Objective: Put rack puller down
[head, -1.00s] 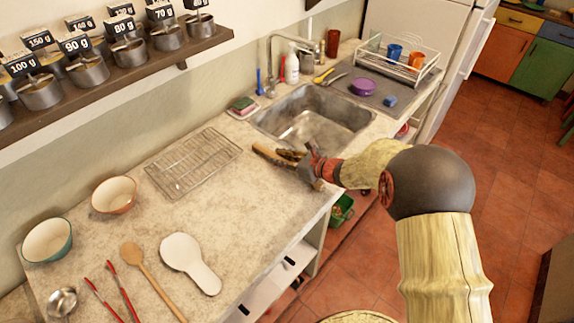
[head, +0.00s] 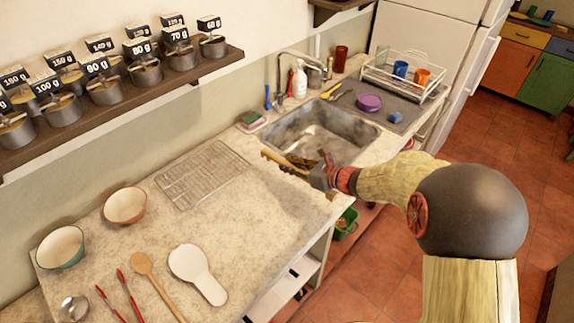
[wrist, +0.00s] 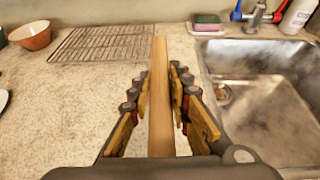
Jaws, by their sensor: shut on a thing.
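The rack puller (wrist: 158,95) is a long, flat, light wooden stick. My gripper (wrist: 157,85) is shut on it in the wrist view, with a dark, yellow-padded finger on each side. The stick points away from me, toward the wall. In the head view my gripper (head: 308,165) is by the near left edge of the sink, and the puller's pale end (head: 274,157) sticks out to its left. The height of the stick above the counter (head: 235,220) is hard to tell.
A wire rack (head: 203,174) lies on the counter left of the gripper. The sink (head: 320,128) is to the right. Two bowls, a wooden spoon (head: 155,285) and a white spoon rest (head: 197,273) are at the left. The counter between them and the gripper is bare.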

